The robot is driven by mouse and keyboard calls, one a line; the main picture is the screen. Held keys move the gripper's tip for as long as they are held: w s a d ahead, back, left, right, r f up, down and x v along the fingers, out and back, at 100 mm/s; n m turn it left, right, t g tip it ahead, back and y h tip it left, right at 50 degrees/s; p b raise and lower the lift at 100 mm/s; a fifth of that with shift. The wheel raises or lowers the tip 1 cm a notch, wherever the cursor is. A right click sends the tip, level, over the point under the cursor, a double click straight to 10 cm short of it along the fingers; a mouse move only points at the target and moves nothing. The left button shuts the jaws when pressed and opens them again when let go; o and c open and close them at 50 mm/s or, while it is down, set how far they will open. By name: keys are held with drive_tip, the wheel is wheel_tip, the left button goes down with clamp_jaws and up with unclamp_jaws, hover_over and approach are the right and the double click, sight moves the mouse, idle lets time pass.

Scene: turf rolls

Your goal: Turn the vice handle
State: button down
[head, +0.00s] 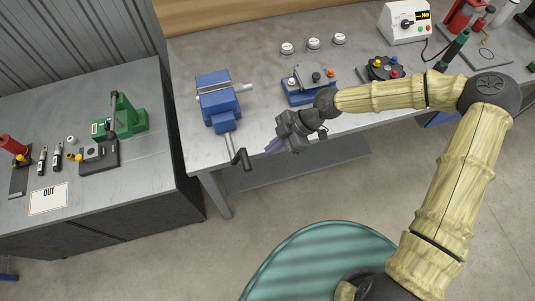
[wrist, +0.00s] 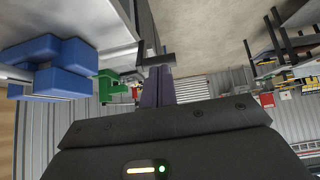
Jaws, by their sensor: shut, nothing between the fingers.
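The blue vice (head: 215,98) is mounted near the left front corner of the grey workbench. Its dark crank handle (head: 241,159) hangs out past the front edge on a thin rod. My gripper (head: 272,147) is right of the handle, pointing left towards it, with a gap visible between them in the head view. In the wrist view my gripper's purple-grey fingers (wrist: 158,86) are together and empty. The dark handle (wrist: 155,59) shows just beyond the fingertips there; I cannot tell whether they touch. The blue vice (wrist: 62,66) is at the left.
A second blue fixture (head: 306,92) stands on the bench behind my gripper. A separate table at the left holds a green press (head: 124,118) and an OUT card (head: 48,198). The floor in front of the bench is open around the handle.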

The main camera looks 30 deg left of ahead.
drive_tip(key=r, duration=0.1)
drive_tip(key=w+d+r, duration=0.1)
drive_tip(key=r, duration=0.1)
drive_tip(key=w+r+b, duration=0.1)
drive_tip(key=r, duration=0.1)
drive_tip(key=shift+d, duration=0.2)
drive_tip(key=shift+d, duration=0.1)
drive_tip(key=w+d+f+m+t+h+b, duration=0.1)
drive_tip(key=w+d+f+m+t+h, duration=0.1)
drive_tip(key=d+m, duration=0.5)
drive_tip(key=w+d+f+m+t+h+b, duration=0.15)
drive_tip(key=d+m, duration=0.35)
drive_tip(key=d, duration=0.5)
drive_tip(key=d+r+m+t+h, duration=0.1)
drive_tip(key=d+r+m, duration=0.3)
drive_tip(key=d+m, duration=0.4)
drive_tip(key=d+r+m+t+h, duration=0.1)
drive_tip(key=d+r+m+t, duration=0.3)
drive_tip(key=d+m, duration=0.4)
drive_tip(key=shift+d+r, duration=0.8)
drive_tip(key=shift+d, duration=0.1)
drive_tip(key=shift+w, duration=0.15)
